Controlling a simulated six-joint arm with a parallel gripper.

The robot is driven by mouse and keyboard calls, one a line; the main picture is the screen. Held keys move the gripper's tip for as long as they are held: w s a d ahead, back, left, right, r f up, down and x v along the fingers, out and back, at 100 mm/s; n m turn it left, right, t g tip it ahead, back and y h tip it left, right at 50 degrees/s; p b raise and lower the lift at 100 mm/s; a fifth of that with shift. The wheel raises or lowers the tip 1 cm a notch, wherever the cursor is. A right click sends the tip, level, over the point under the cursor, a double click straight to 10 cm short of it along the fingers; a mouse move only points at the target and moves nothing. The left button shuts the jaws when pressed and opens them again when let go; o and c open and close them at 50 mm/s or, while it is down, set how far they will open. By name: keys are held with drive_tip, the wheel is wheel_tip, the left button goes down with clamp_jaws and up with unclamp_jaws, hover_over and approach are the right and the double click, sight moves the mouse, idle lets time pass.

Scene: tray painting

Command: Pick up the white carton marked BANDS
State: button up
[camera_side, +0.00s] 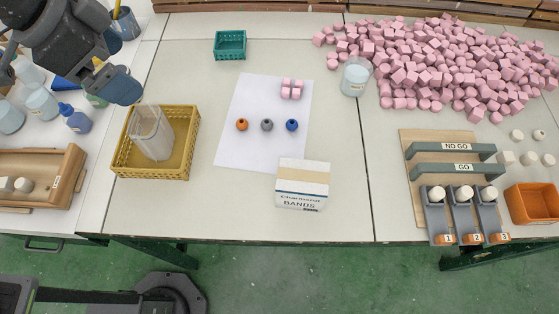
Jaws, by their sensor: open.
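The white carton marked BANDS (301,199) stands near the front edge of the table, on the lower right corner of a white sheet (232,140). Its top has a tan band and its front carries dark lettering. My gripper (100,70) is at the upper left, far from the carton and above the bottles. Its jaws are open, though its fingers are small and partly hidden in this view.
Orange, grey and blue beads (267,125) and pink cubes (291,89) lie on the sheet. A yellow basket (184,165) holding a clear container stands left. A glass jar (355,78), a pink cube pile (452,62) and a NO GO/GO gauge board (421,205) are right. Table around the carton is clear.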

drive_tip(key=d+f+m+g, duration=0.25)
drive_tip(key=d+f, duration=0.25)
drive_tip(key=d, duration=0.5)
drive_tip(key=m, duration=0.5)
approach(302, 176)
drive_tip(key=shift+g+h, duration=0.3)
drive_tip(key=shift+g, duration=0.05)
drive_tip(key=x, duration=0.2)
drive_tip(key=w+x, duration=0.1)
drive_tip(key=x, duration=0.3)
drive_tip(key=shift+w+a+f, duration=0.15)
drive_tip(key=shift+a+f, duration=0.05)
drive_tip(key=shift+f, duration=0.3)
drive_tip(key=shift+s+x, duration=0.15)
drive_tip(key=shift+x, duration=1.3)
drive_tip(key=shift+s+x, duration=0.15)
drive_tip(key=shift+x, duration=1.3)
drive_tip(key=shift+d+r, duration=0.1)
drive_tip(key=c, duration=1.1)
